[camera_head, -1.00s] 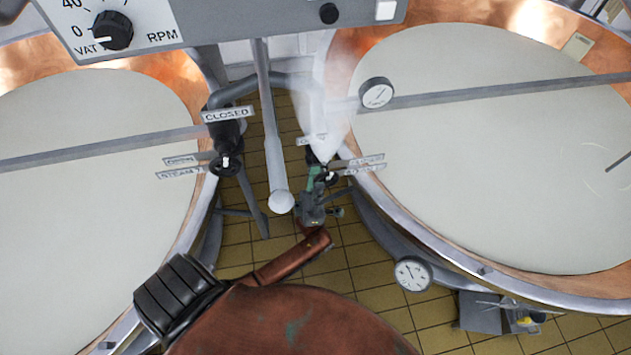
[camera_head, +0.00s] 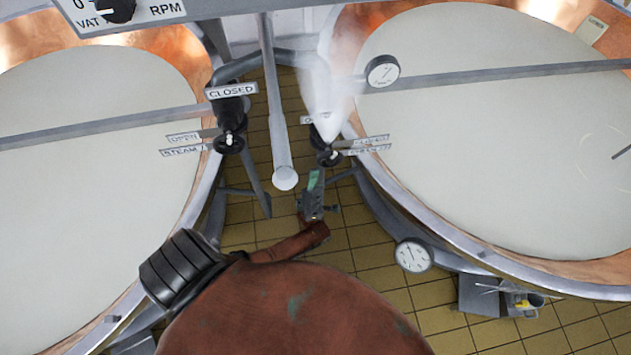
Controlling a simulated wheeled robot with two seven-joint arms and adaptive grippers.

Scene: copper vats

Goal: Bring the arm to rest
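My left arm shows in the head view as a reddish-brown limb at the bottom middle, folded low. My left gripper (camera_head: 314,190), dark grey with a green part, is at its far end above the tiled floor between the two vats. It is apart from the right valve (camera_head: 329,157), which sits just beyond it on the right vat's edge. I see nothing held in it, but the fingers are too small to tell open from shut. My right gripper is out of view.
A left vat (camera_head: 197,222) and a right vat (camera_head: 400,212) flank the tiled floor (camera_head: 362,258). A left valve (camera_head: 229,143) has a sign reading CLOSED. A white pipe (camera_head: 278,130) hangs between them. White vapour (camera_head: 328,95) rises by the right valve. Gauges (camera_head: 412,255) stand at the right.

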